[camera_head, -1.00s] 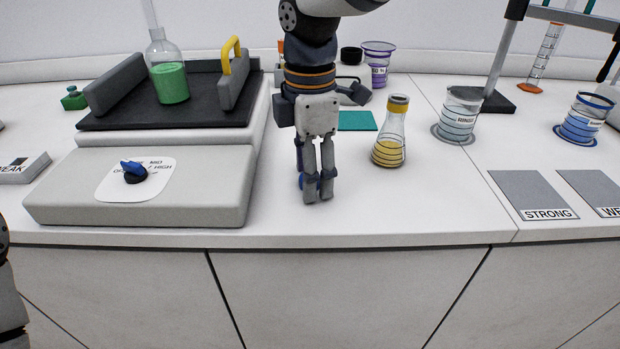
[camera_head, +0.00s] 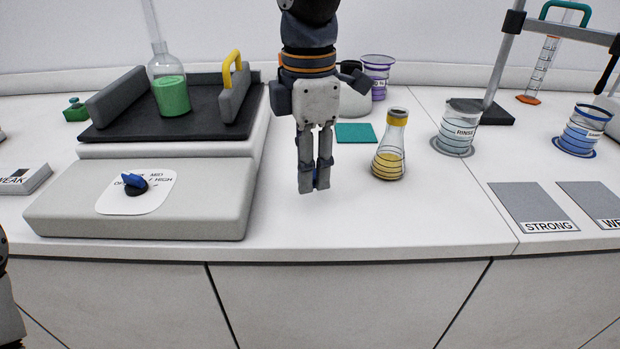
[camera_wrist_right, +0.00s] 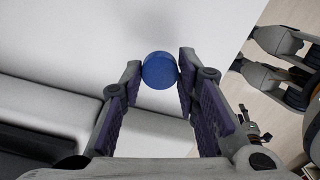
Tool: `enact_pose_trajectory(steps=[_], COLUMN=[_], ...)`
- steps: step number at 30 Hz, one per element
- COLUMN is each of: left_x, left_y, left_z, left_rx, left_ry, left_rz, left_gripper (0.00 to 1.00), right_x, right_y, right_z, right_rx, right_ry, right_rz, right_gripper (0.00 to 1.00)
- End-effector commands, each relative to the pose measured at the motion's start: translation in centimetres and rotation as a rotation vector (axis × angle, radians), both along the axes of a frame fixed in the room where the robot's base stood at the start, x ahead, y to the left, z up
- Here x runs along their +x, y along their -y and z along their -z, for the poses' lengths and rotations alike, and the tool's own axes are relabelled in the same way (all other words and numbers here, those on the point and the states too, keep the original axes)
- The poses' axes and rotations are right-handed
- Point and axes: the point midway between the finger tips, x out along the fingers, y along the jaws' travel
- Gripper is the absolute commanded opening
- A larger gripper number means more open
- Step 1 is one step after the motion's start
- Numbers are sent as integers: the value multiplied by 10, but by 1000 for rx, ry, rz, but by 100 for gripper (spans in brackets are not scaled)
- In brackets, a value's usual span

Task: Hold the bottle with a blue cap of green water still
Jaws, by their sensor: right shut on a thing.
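A clear bottle of green liquid (camera_head: 172,95) stands upright on the black platform (camera_head: 125,125) of a shaker; a thin clear tube rises from its top, and I see no blue cap on it. My right gripper (camera_head: 314,188) is shut on a round blue cap (camera_wrist_right: 160,70), seen end-on between the fingertips over the white bench. No bottle shows below the cap; in the head view only a sliver of blue shows between the fingers. My left gripper (camera_wrist_right: 246,53) shows at the right of the right wrist view, its fingers apart and empty.
The shaker's blue knob (camera_head: 134,183) sits on its front panel, and a yellow handle (camera_head: 232,60) on its right clamp. A yellow-banded flask (camera_head: 388,155) and a rinse beaker (camera_head: 458,130) stand right of my right gripper. The bench front (camera_head: 400,225) is clear.

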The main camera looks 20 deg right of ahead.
Motion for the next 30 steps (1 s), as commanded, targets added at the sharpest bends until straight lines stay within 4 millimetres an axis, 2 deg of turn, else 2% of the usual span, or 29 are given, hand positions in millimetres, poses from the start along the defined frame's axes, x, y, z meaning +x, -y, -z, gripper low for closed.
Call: enact_pose_trajectory(steps=[1, 6, 12, 16, 21, 30], left_x=[7, 16, 13, 13, 13, 13], left_y=[0, 0, 0, 0, 0, 0], left_z=[-6, -15, -12, -12, -12, -12], left_rx=[0, 0, 0, 0, 0, 0], left_ry=[24, 61, 50, 49, 48, 48], left_rz=[0, 1, 0, 0, 0, 0], left_gripper=[40, 40, 40, 40, 40, 40], right_x=[-10, -43, -89, -108, -119, -120], right_y=[-5, -21, -44, -54, -59, -60], right_z=[-19, -63, -78, -86, -92, -93], right_rx=[-3, -1, -2, 1, -1, -2], right_ry=[14, 19, 5, 0, 1, 3], right_rz=[-4, -4, -4, -4, -3, -1], right_gripper=[21, 21, 21, 21, 21, 21])
